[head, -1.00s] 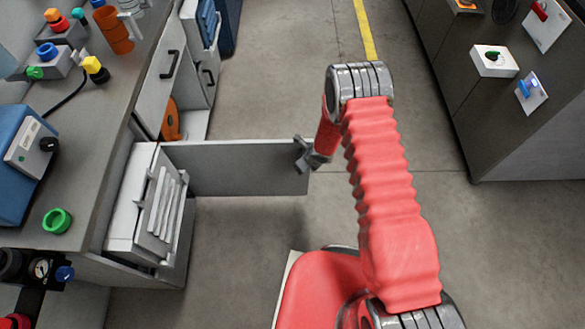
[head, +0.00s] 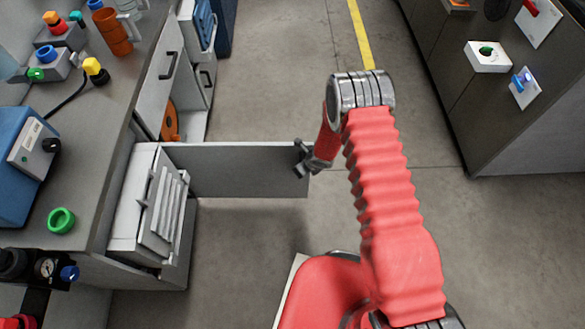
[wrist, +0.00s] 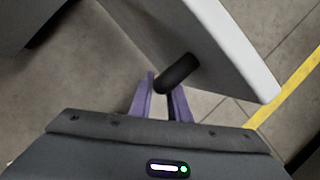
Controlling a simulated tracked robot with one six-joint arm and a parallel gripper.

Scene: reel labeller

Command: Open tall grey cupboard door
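The grey cupboard door (head: 240,170) stands swung out at about a right angle to the cupboard front in the head view. My gripper (head: 304,160) is at the door's free edge. In the wrist view the pale door panel (wrist: 205,40) fills the upper middle, with its dark bar handle (wrist: 180,72) between the purple fingers of my gripper (wrist: 161,86). The fingers appear closed about the handle's width; the handle partly hides the right finger.
The left counter (head: 105,165) carries a blue machine (head: 22,165), a green ring (head: 61,221) and button boxes. A dark cabinet (head: 445,75) stands at right. The floor (head: 270,75) beyond the door is clear, with a yellow line (head: 361,35).

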